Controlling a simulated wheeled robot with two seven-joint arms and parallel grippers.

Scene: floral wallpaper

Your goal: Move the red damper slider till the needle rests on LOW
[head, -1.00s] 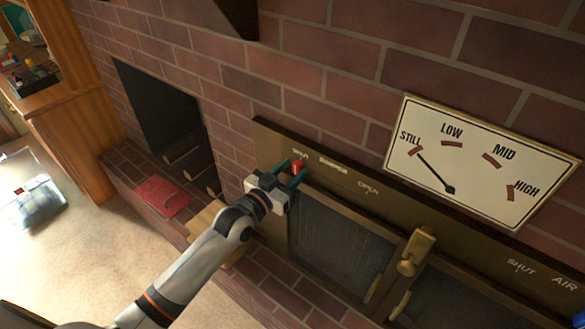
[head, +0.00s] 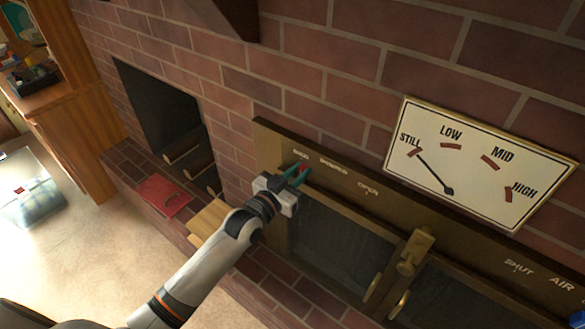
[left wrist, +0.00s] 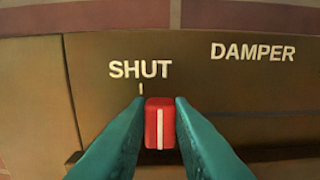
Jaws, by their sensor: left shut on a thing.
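The red damper slider (left wrist: 160,124) sits just under the SHUT mark at the left end of its track, with DAMPER lettered to its right in the left wrist view. My left gripper (head: 302,170) is shut on the slider, one teal finger on each side of it. In the head view the slider is mostly covered by the fingers. The white dial (head: 485,165) hangs on the brick wall at the right. Its black needle (head: 434,172) points at STILL, left of the LOW mark. My right gripper is not in view.
The brass panel has an OPEN mark right of DAMPER, and SHUT and AIR labels farther right. Brass door handles (head: 415,252) stick out below. A blue knob (head: 579,320) shows at the lower right corner. A red book-like object (head: 163,195) lies on the brick ledge.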

